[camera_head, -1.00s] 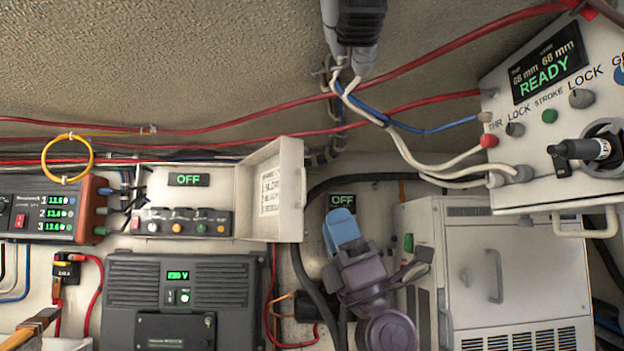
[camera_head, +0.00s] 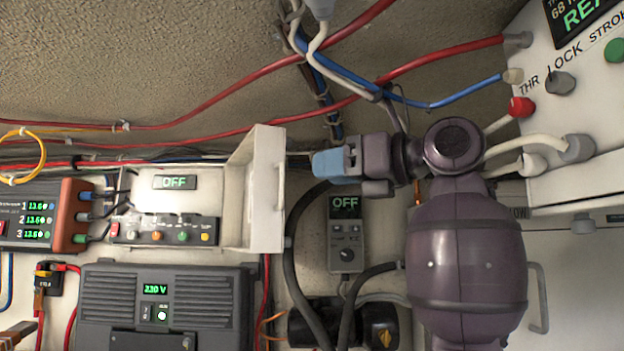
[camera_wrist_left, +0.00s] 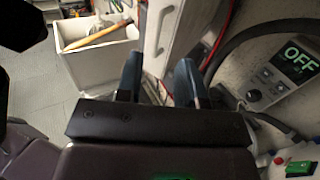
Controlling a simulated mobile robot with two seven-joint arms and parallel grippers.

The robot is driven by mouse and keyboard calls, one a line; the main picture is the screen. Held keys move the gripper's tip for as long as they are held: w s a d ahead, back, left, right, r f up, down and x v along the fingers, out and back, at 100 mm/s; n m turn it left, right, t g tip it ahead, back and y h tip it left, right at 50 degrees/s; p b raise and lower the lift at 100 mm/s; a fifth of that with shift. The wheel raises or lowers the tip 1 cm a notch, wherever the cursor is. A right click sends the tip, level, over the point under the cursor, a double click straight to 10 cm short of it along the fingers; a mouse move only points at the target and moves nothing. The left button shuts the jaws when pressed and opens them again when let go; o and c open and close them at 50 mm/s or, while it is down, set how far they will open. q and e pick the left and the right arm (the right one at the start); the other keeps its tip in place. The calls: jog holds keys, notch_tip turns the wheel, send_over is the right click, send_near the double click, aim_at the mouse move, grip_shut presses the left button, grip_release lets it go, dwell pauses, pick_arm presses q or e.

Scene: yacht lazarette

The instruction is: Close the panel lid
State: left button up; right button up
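The panel lid (camera_head: 267,190) is a white, shallow door standing open at the right side of the white switch panel box (camera_head: 195,207). Switches and a small OFF display show inside the box. My left gripper (camera_head: 328,166) has blue fingertips and points left, a short way right of the lid, apparently not touching it. In the left wrist view, the two blue fingers (camera_wrist_left: 160,78) are apart with nothing held between them. The lid's outer face (camera_wrist_left: 178,30), with a grey handle, is beyond them. My right gripper is not in view.
A grey 230 V unit (camera_head: 165,305) sits below the box. A small OFF meter (camera_head: 346,235) and black cables are below my gripper. The READY control box (camera_head: 580,110) is at upper right. A white bin (camera_wrist_left: 95,60) holds a wooden-handled tool.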

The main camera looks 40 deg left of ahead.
pick_arm(q)
jog(key=s+a+p, duration=0.1)
jog(key=a, duration=0.6)
jog(key=shift+s+a, duration=0.2)
jog(key=shift+s, duration=0.05)
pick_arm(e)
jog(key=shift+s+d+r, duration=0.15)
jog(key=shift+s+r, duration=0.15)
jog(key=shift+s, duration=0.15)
pick_arm(q)
jog(key=shift+c, duration=0.2)
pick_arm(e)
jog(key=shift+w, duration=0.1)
pick_arm(q)
grip_shut()
